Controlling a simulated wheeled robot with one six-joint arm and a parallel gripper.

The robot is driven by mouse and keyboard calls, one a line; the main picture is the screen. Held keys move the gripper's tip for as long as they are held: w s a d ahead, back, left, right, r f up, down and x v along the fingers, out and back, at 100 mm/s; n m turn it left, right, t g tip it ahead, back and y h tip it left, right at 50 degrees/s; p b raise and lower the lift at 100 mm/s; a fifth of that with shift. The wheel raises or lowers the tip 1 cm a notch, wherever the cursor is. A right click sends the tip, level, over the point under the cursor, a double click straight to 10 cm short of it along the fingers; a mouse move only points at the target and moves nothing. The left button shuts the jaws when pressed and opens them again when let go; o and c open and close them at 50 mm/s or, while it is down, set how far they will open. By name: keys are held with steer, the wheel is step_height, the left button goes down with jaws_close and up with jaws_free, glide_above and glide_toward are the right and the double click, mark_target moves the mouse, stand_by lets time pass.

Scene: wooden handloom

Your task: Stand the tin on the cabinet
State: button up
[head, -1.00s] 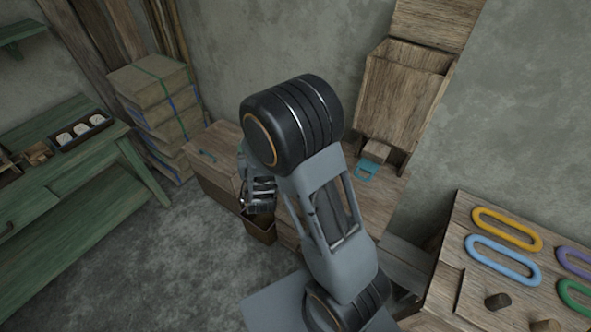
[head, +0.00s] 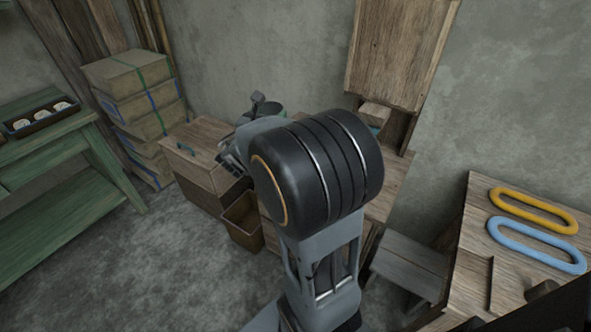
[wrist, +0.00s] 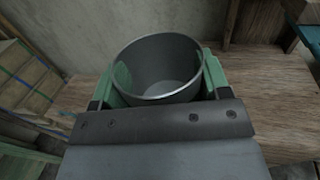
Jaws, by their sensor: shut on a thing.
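The tin (wrist: 160,68) is a round, open-topped can with a grey inside, and it looks empty. In the wrist view my gripper (wrist: 162,85) is shut on it, with a greenish finger on each side. In the head view a small dark green part of what looks like the tin (head: 272,108) shows behind my arm; most of it and my gripper are hidden. A low wooden cabinet (head: 205,135) with a teal handle stands by the wall. In the wrist view a wooden top (wrist: 265,85) lies below the tin; I cannot tell whether they touch.
Stacked boxes with green and blue straps (head: 135,95) stand left of the cabinet. An open wooden bin (head: 243,225) stands in front of it. A green bench (head: 60,160) is at the left. A table with coloured rings (head: 532,208) is at the right. The floor between is clear.

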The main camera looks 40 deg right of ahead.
steer(key=s+d+f+m+g+h+b, duration=0.2)
steer(key=s+d+f+m+g+b, duration=0.3)
steer(key=s+d+b, duration=0.65)
steer(key=shift+n+g, duration=0.4)
steer(key=shift+g, duration=0.3)
steer(key=w+d+f+b, duration=0.1)
steer(key=w+f, duration=0.2)
steer(key=w, duration=0.1)
steer(key=w+d+f+b, duration=0.2)
steer(key=w+f, duration=0.1)
steer(key=w, duration=0.1)
steer(key=w+d+f+b, duration=0.2)
steer(key=w+f, duration=0.2)
steer(key=shift+w+f, duration=0.1)
steer(key=f, duration=0.1)
steer(key=f+b, duration=0.1)
steer(key=f, duration=0.1)
steer(key=shift+w+d+f+b, duration=0.1)
steer(key=shift+w+d+b, duration=0.2)
steer(key=shift+b, duration=0.1)
steer(key=shift+a+f, duration=0.1)
steer(key=shift+f, duration=0.3)
steer(key=shift+f, duration=0.2)
steer(key=o, duration=0.9)
